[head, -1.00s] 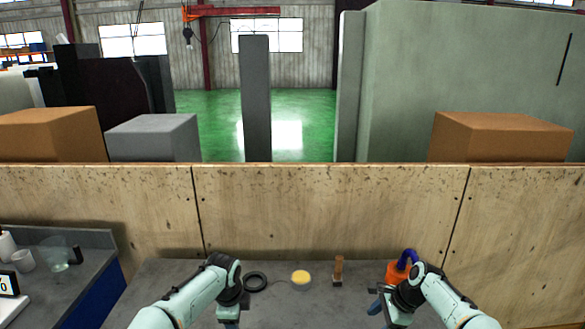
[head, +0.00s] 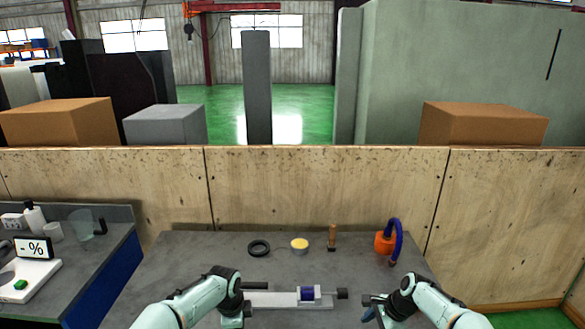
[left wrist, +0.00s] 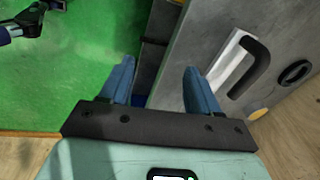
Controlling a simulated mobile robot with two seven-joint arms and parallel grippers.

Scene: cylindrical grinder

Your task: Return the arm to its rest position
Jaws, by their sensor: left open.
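My left arm comes in from the lower left in the head view, with its gripper (head: 232,322) low at the table's front, partly cut off by the frame. In the left wrist view the left gripper (left wrist: 157,68) has its two blue fingers spread apart with nothing between them. My right arm comes in from the lower right, its gripper (head: 369,309) over the table's front right; its fingers are too small to read. A grey fixture (head: 270,300) with a dark blue cylinder (head: 306,293) lies between the two grippers.
On the grey table (head: 200,250) stand a black ring (head: 259,248), a yellow-topped tin (head: 299,245), a wooden-handled tool (head: 332,238) and an orange container with a blue hose (head: 385,242). A side bench holds a scale display (head: 33,248). A wooden wall (head: 320,190) stands behind.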

